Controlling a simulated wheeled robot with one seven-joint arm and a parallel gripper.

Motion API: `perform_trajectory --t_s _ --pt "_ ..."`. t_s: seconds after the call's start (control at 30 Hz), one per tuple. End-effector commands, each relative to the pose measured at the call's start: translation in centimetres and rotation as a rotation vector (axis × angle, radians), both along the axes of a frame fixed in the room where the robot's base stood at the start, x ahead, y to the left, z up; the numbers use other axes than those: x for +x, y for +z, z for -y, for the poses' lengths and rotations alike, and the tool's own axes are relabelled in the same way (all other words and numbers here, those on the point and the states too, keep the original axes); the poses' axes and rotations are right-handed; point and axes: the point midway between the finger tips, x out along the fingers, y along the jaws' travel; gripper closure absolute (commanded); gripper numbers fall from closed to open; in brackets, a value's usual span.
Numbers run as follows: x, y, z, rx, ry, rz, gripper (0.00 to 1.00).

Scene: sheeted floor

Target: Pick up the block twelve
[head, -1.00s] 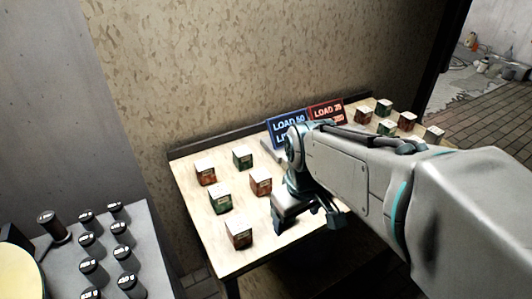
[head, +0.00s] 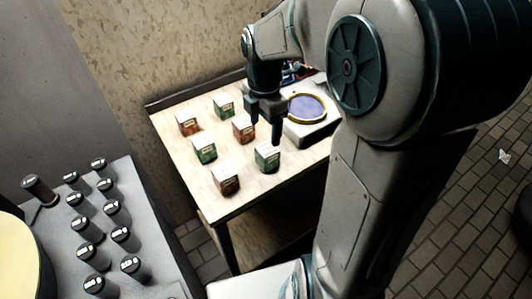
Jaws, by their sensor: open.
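Several small cube blocks with white tops stand on the light wooden table. Their labels are too small to read, so I cannot tell which one is block twelve. A green block (head: 267,158) stands nearest my gripper, with a red block (head: 243,130) to its upper left. Other blocks are a green one (head: 204,149), a red one (head: 225,180), a red one (head: 188,124) and a green one (head: 224,106). My gripper (head: 265,128) is open, empty and pointing down, with its fingers just above and behind the nearest green block. I cannot tell whether they touch it.
A grey scale with a round bluish plate (head: 307,107) stands on the table right of my gripper. A grey stand (head: 146,258) with several dark cylinders is at the lower left. The table's front left corner (head: 216,216) is bare. My arm hides the table's right part.

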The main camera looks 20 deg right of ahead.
Motion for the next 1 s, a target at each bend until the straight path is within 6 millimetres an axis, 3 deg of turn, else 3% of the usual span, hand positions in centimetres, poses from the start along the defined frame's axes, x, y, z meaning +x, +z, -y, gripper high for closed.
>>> perform_trajectory --t_s 0.1,0.3,0.53,0.8,1.0 --pt "-0.1 -2.8 0.0 0.000 -0.002 -0.005 0.27" --pt "-0.1 -6.0 0.1 0.000 -0.002 -0.003 0.27" --pt "0.0 -7.6 0.2 0.000 -0.004 -0.002 0.27" --pt "0.2 -11.5 0.8 0.000 -0.004 -0.003 0.27" --pt "0.2 -12.2 0.8 0.000 -0.004 0.000 0.27"
